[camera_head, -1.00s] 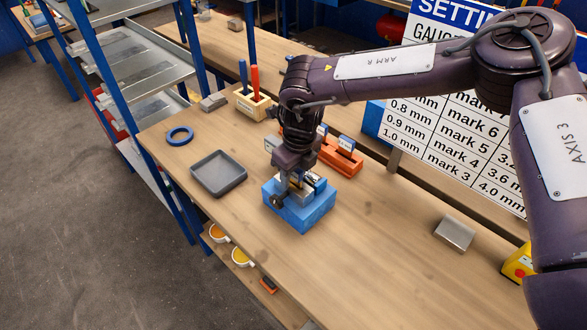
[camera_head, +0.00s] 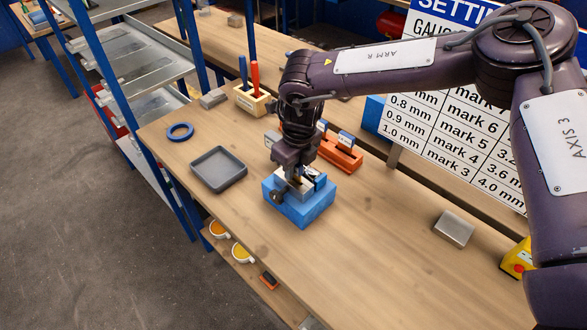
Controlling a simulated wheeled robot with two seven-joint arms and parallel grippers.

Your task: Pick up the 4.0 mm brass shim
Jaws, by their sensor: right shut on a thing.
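My right gripper (camera_head: 287,184) is low over a blue block (camera_head: 303,210) with metal parts on its top, on the wooden bench. It is shut on a small metal part there, mostly hidden by the fingers. I cannot tell whether that part is the 4.0 mm shim or is fixed to the block. An orange rack (camera_head: 342,155) with upright white-and-blue tagged pieces stands just behind, partly covered by my wrist; the tags are too small to read. My left gripper is out of view.
A grey tray (camera_head: 219,168) and a blue ring (camera_head: 180,132) lie to the left. A wooden holder (camera_head: 252,99) with red and blue handles stands behind. A metal block (camera_head: 454,228) and a yellow box (camera_head: 518,262) are at right. The bench's front middle is clear.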

